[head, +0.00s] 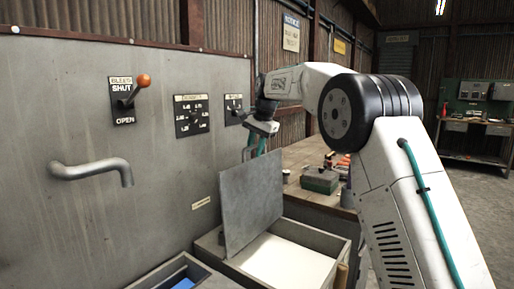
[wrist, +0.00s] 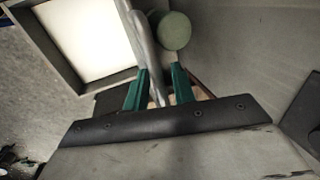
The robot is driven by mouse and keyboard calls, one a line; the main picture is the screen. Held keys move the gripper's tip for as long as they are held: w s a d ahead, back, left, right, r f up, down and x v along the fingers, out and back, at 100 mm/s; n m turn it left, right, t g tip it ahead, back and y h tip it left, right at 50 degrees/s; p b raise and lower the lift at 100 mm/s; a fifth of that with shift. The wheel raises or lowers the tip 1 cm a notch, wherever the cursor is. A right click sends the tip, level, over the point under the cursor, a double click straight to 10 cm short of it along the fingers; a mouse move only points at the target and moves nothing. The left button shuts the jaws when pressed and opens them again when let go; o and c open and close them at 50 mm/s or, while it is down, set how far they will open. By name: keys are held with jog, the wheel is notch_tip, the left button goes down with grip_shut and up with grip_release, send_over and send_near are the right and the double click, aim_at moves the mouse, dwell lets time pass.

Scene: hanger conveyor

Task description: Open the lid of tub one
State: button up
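The tub (head: 338,272) has a pale, flat surface inside. A flat grey lid (head: 252,195) stands steeply raised at its left side, leaving the inside in sight. My gripper (head: 252,152) is just beyond the lid's top edge in the head view, partly hidden. In the wrist view its two green fingers (wrist: 159,78) stand apart. A thin grey strip (wrist: 147,45) runs between them, with space beside the right finger. A green round-ended piece (wrist: 173,31) lies just past the fingertips. The tub's pale inside (wrist: 90,38) shows at upper left. I cannot read a tub number.
A grey panel on the left carries an orange-knobbed lever (head: 143,80), a dial (head: 192,116) and a bent spout (head: 95,169). Another tub (head: 150,281) with something blue is at the bottom. A wooden bench (head: 310,155) with a green box (head: 320,181) stands behind.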

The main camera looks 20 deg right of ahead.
jog(key=v, duration=0.7)
jog(key=shift+r, duration=0.4)
jog(key=shift+d, duration=0.1)
jog(key=s+n+h, duration=0.1)
jog(key=s+n, duration=0.4)
jog(key=s, duration=2.1)
jog(key=s+f+n, duration=0.1)
jog(key=s+f, duration=0.5)
jog(key=s, duration=0.3)
jog(key=s+d+f+n, duration=0.1)
jog(key=s+f+n, duration=0.1)
jog(key=s+f, duration=0.3)
jog(key=s+d+f+n+g+h, duration=0.1)
jog(key=s+f, duration=0.5)
jog(key=s, duration=0.7)
jog(key=shift+s+f+n, duration=0.25)
jog(key=shift+f+n, duration=0.05)
jog(key=shift+n, duration=0.4)
